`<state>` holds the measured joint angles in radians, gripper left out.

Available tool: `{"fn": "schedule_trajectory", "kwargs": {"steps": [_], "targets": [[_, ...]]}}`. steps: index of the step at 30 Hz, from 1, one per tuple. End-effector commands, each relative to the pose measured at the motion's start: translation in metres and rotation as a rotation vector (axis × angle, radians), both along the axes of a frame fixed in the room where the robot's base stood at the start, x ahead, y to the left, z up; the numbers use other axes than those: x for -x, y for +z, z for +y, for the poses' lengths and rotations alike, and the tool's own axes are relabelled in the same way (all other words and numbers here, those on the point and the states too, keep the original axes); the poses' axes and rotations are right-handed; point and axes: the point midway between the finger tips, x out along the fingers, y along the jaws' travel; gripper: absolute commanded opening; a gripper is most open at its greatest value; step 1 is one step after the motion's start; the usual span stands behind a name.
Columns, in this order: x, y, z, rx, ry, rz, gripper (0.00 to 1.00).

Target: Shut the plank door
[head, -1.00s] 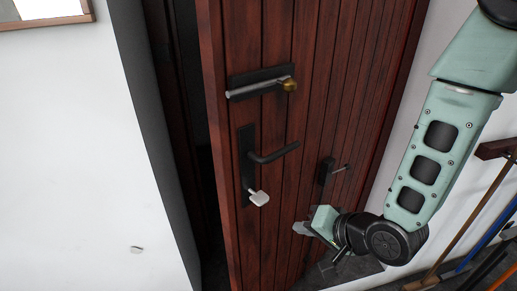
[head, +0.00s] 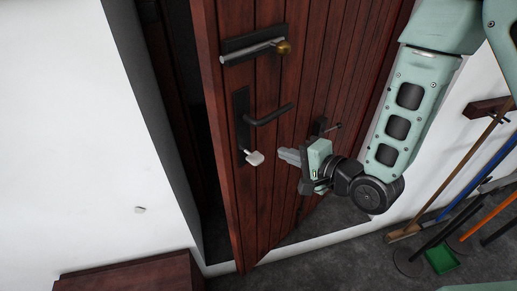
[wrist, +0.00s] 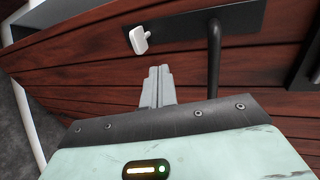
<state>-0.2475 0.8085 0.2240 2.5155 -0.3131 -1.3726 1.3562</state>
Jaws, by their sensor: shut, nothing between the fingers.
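The plank door (head: 285,190) is dark red-brown wood and stands ajar, with a dark gap between its left edge and the frame. It carries a black lever handle (head: 268,115) on a black plate, with a white key or knob (head: 254,158) below. A bolt with a brass knob (head: 255,49) is above. My gripper (head: 284,156) is shut and empty, in front of the door, just right of the white key in the head view. In the wrist view the shut fingers (wrist: 158,88) point at the planks below the handle plate (wrist: 195,27); whether they touch the wood I cannot tell.
Brooms and a green dustpan (head: 441,258) stand at the right wall. A reddish wooden piece (head: 130,275) is at the lower left. Grey floor is clear before the door.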

Motion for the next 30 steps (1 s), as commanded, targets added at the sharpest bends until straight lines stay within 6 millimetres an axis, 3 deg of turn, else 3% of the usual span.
{"fn": "schedule_trajectory", "kwargs": {"steps": [21,30], "targets": [[-0.007,-0.008,0.01,0.001,-0.004,-0.002,0.0],[-0.038,-0.015,0.041,0.002,-0.002,0.002,0.0]]}}
